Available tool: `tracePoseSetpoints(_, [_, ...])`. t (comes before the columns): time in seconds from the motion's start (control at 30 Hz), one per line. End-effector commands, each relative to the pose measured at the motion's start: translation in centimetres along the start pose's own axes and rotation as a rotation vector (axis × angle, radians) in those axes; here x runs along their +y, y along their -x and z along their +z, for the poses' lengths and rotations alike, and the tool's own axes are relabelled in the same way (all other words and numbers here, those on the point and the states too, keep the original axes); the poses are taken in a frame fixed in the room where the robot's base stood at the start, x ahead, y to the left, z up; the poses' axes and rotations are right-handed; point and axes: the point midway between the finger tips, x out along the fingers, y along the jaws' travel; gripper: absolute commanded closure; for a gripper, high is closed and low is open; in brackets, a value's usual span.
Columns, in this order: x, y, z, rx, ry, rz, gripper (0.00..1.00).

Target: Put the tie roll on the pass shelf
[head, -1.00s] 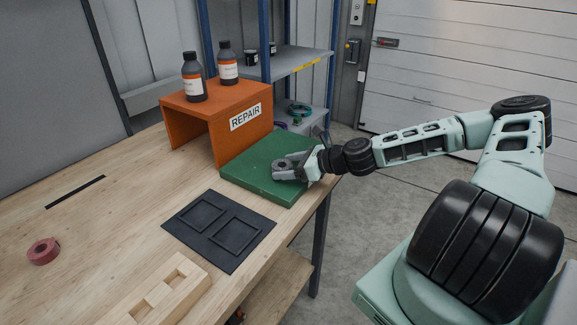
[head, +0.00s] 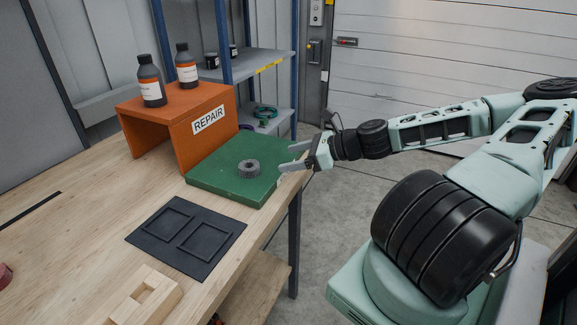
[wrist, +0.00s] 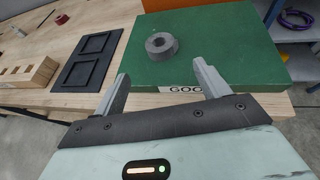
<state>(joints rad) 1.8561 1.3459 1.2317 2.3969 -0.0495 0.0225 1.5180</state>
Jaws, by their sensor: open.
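A grey tie roll (head: 249,168) lies flat on a green slab (head: 220,185) on the bench. In the wrist view the roll (wrist: 161,45) shows its hole facing up, and the slab (wrist: 225,60) carries a white label on its near edge, of which "GOO" is readable. My gripper (head: 286,158) is at the slab's right edge, its fingers spread with nothing between them. In the wrist view the fingers (wrist: 161,72) point toward the roll, with a gap between them and it.
An orange stand (head: 195,125) marked "REPAIR" holds two dark bottles. A black mat (head: 187,236) with two square frames and a wooden block (head: 143,297) lie nearer. A red roll (head: 4,276) is at the left edge. Blue-posted shelving stands behind.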

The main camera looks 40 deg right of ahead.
Motion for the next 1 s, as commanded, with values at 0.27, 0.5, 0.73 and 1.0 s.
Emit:
tracePoseSetpoints(0.27, [2.9, -1.8, -0.2, 0.064, 0.104, 0.108, 0.26])
tracePoseSetpoints(0.5, [12.2, -5.8, -1.9, 0.243, 0.499, 0.480, 0.26])
tracePoseSetpoints(0.73, [19.2, -6.2, -3.0, 0.347, 0.915, 0.826, 0.26])
tracePoseSetpoints(1.0, [25.3, -4.7, -2.2, 0.374, 1.433, 1.198, 0.26])
